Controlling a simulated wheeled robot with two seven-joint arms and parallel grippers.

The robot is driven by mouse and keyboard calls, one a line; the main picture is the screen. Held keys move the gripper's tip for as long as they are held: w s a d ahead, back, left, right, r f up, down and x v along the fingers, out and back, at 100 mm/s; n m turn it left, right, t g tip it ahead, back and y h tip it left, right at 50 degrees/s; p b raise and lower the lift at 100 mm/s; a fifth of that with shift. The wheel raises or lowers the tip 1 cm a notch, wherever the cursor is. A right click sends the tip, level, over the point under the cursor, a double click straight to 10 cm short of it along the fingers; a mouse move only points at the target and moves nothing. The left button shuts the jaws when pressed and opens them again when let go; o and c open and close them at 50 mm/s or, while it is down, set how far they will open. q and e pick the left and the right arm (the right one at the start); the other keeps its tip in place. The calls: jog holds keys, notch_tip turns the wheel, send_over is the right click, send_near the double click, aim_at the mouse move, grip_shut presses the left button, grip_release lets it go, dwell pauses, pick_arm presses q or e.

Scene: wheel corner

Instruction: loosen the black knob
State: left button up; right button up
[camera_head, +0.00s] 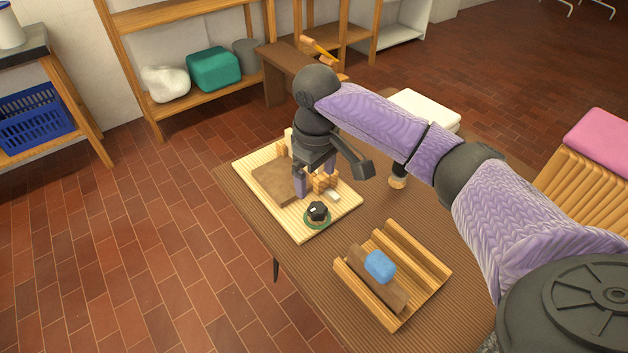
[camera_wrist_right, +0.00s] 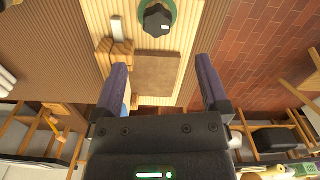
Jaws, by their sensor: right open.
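The black knob (camera_head: 318,210) sits on a green round base (camera_head: 317,222) near the front corner of a cream ribbed board (camera_head: 345,208). In the right wrist view the black knob (camera_wrist_right: 157,19) is at the top, with a white mark on it, beyond the fingertips. My right gripper (camera_head: 315,188) points down over the board, behind the knob and apart from it. Its two fingers (camera_wrist_right: 160,75) are spread wide with nothing between them. My left gripper is in neither view.
A brown flat panel (camera_head: 272,184) and wooden blocks (camera_head: 325,181) lie on the board near the gripper. A wooden rack (camera_head: 415,261) holding a blue block (camera_head: 380,266) stands in front.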

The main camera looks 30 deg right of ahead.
aim_at(316, 206)
jog(key=shift+w+d+f, duration=0.25)
jog(key=shift+w, duration=0.15)
jog(key=shift+f+b, duration=0.55)
jog(key=shift+f, duration=0.15)
jog(key=f+b, duration=0.1)
jog(key=f, duration=0.1)
jog(key=f+b, duration=0.1)
jog(key=f, duration=0.2)
jog(key=f+b, duration=0.2)
jog(key=f, duration=0.1)
jog(key=shift+s+a, duration=0.15)
jog(key=shift+s, duration=0.1)
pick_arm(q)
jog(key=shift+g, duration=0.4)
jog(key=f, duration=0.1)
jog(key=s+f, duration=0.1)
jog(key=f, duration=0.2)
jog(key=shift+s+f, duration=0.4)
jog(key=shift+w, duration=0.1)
